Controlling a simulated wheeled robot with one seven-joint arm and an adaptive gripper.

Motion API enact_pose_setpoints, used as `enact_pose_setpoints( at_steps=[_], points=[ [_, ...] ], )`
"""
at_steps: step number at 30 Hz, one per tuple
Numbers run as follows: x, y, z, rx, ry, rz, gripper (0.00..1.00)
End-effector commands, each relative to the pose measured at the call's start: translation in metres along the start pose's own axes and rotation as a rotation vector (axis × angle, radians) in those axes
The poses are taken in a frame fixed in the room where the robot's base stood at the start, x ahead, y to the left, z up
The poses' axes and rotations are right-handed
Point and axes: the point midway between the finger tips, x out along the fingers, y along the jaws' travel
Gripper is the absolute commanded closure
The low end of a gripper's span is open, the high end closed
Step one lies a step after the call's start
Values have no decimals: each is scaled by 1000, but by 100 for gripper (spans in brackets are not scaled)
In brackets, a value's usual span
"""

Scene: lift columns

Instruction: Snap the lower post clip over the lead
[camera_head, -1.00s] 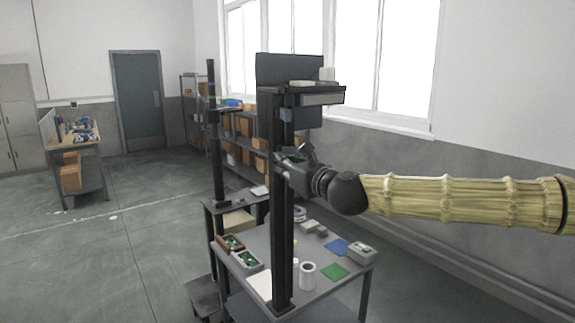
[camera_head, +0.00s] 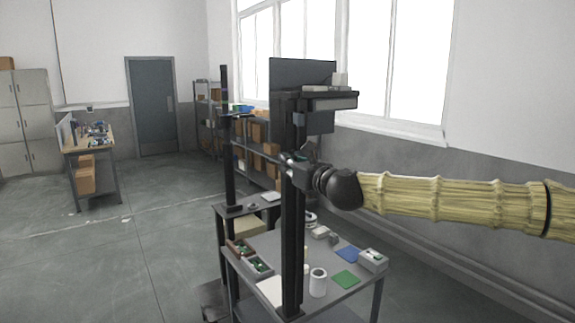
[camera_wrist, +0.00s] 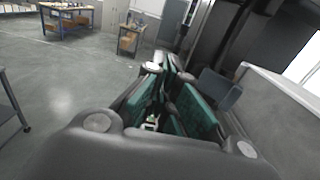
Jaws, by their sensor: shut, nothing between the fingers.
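A dark lift column (camera_head: 293,230) rises from the workbench, with a monitor and shelf at its top. A small grey-blue piece (camera_head: 299,118), perhaps a clip, sits on the post under the shelf. My gripper (camera_head: 287,160) is at the post below that piece, partly overlapping it; contact cannot be told. In the wrist view my gripper (camera_wrist: 165,65) has its green-padded fingers together at the tips, with nothing held. A grey-blue flat piece (camera_wrist: 220,88) shows right of the fingers; I cannot tell whether it is the lower clip. The lead cannot be made out.
The workbench (camera_head: 325,287) around the column's foot carries a white cup (camera_head: 318,283), bins (camera_head: 257,265), a blue mat (camera_head: 348,255), a green mat (camera_head: 345,280) and a grey box (camera_head: 373,260). A second column (camera_head: 228,150) stands behind, left. Open floor lies at left.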

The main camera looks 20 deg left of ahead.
Motion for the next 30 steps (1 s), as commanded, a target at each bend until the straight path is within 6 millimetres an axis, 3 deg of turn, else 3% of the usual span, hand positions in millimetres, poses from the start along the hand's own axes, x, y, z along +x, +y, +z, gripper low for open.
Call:
enact_pose_setpoints(
  at_steps=[30],
  points=[
    [-42,0,0,0,-1,0,100]
  ],
)
